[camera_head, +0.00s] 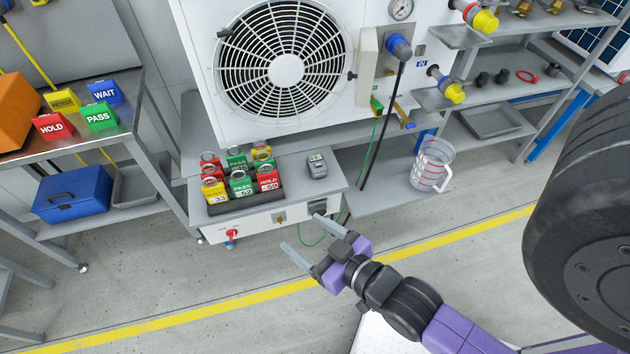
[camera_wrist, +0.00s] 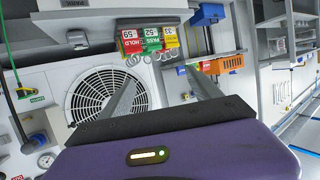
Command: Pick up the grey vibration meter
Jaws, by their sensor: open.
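The grey vibration meter (camera_head: 317,165) lies on the right part of a grey bench top (camera_head: 325,186), beside a dark tray of tags. It is small, with a display at its upper end. My gripper (camera_head: 300,234) is open and empty, in front of the bench and nearer the camera, apart from the meter. Its two fingers point toward the bench front.
Several red, green and yellow tags (camera_head: 240,184) stand left of the meter. A large fan unit (camera_head: 330,115) rises behind. A clear jug (camera_head: 432,164) stands to the right, near a black hose (camera_head: 382,125). A red valve (camera_head: 231,235) juts from the bench front. Floor before the bench is clear.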

